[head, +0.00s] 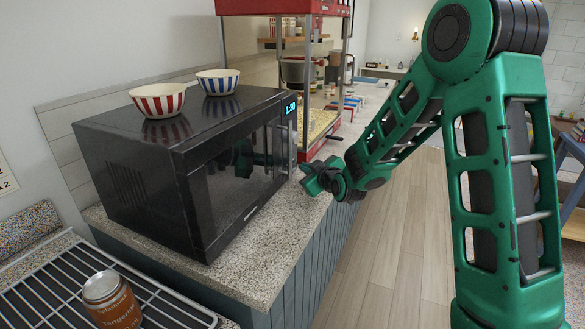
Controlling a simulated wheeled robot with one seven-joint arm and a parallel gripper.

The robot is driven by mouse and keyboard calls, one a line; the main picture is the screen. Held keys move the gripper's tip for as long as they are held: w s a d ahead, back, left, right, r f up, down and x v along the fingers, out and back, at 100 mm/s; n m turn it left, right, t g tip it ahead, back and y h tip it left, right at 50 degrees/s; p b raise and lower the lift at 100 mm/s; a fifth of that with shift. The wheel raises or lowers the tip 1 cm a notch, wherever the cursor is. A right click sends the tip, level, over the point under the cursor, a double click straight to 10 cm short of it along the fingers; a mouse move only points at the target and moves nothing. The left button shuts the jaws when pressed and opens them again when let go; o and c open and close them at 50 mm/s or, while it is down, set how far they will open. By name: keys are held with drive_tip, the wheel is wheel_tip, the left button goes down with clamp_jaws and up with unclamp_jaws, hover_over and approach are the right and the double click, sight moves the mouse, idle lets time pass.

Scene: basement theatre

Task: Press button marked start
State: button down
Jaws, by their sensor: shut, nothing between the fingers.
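A black microwave (165,170) stands on the speckled counter, its door facing right. Its lit blue display (291,107) is at the top of the narrow control panel at the far right end of the front. No button marked start can be read at this size. My gripper (309,177) is shut and empty, beside the lower part of the control panel. I cannot tell whether its tips touch the panel. The dark door reflects my arm.
A red-and-white bowl (158,100) and a blue-and-white bowl (218,83) sit on the microwave. A red popcorn machine (325,138) stands behind it. An orange can (112,302) stands on the wire rack (60,290) at front left. Wooden floor (395,255) right of the counter is clear.

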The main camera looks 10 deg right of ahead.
drive_tip(key=shift+a, duration=0.1)
idle(0.3)
drive_tip(key=shift+w+a, duration=0.15)
drive_tip(key=shift+a, duration=0.1)
